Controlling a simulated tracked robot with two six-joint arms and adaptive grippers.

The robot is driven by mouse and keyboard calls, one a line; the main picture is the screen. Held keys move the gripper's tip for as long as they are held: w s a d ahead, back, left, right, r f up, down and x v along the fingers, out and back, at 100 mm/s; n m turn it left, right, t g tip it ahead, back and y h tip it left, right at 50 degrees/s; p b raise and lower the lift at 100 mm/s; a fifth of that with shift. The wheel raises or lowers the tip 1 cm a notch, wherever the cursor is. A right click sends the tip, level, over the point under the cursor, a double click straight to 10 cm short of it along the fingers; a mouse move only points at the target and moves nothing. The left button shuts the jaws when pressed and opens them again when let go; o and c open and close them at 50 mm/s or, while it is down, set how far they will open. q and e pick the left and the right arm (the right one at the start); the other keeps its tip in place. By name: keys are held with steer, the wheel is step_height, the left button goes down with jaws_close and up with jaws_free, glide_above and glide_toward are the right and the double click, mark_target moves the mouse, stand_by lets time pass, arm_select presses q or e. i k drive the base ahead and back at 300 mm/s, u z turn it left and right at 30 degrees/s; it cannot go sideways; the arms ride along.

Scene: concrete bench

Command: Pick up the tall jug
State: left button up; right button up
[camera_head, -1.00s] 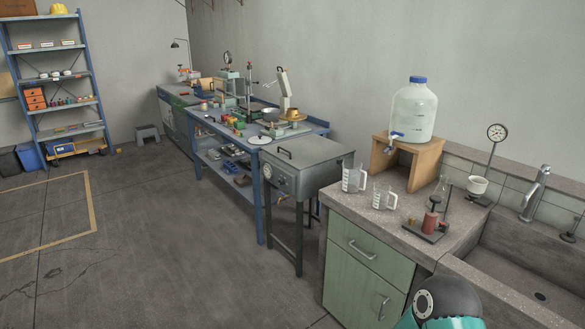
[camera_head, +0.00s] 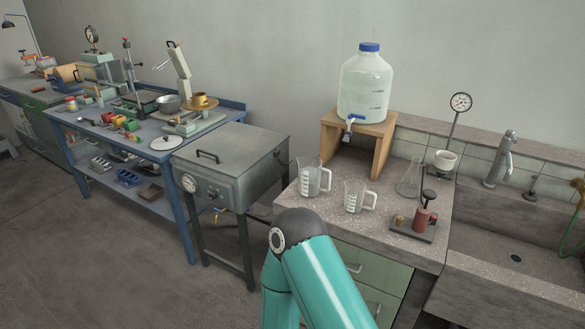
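Two clear measuring jugs with white markings and handles stand upright on the concrete bench top (camera_head: 290,205). The taller jug (camera_head: 309,179) is on the left, near the bench's left end, with its handle to the right. The shorter jug (camera_head: 353,197) stands just right of it. A teal arm of mine with a dark joint rises from the bottom of the view, in front of the bench and below the jugs. Neither gripper shows, and nothing is seen touching the jugs.
A water carboy (camera_head: 366,85) on a wooden stand (camera_head: 384,145) is behind the jugs. A glass flask (camera_head: 410,178) and a red device on a dark base (camera_head: 412,230) stand to the right, before the sink (camera_head: 515,258). A grey oven box (camera_head: 232,160) adjoins on the left.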

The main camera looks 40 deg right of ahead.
mark_target(314, 179)
steer(key=z, duration=0.55)
steer(key=i, duration=1.3)
steer(key=z, duration=0.85)
steer(key=k, duration=0.65)
steer(key=z, duration=0.15)
steer(key=i, duration=0.7)
steer(key=u, duration=0.05)
